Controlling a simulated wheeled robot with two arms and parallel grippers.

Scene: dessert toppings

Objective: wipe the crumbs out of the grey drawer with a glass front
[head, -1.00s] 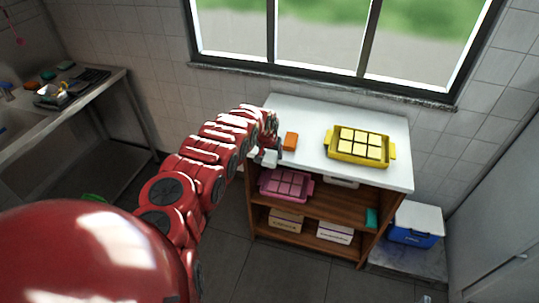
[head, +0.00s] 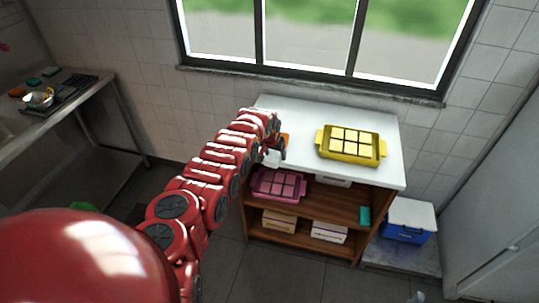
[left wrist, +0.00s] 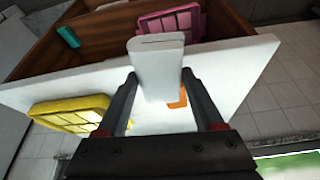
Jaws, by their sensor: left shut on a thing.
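I see no grey drawer with a glass front and no crumbs. My left gripper (head: 273,152) is at the left front corner of the white-topped shelf unit (head: 300,115). In the left wrist view its fingers are shut on a white block (left wrist: 158,62) with rounded edges and a thin dark slot in its end. The block shows small and pale in the head view. An orange block (head: 286,140) lies on the white top, partly hidden behind the gripper; it also shows behind the white block in the left wrist view (left wrist: 178,100). My right gripper is out of view.
A yellow tray (head: 322,150) stands on the white top. A blue cooler (head: 404,233) stands at right. A metal counter (head: 108,90) is at far left.

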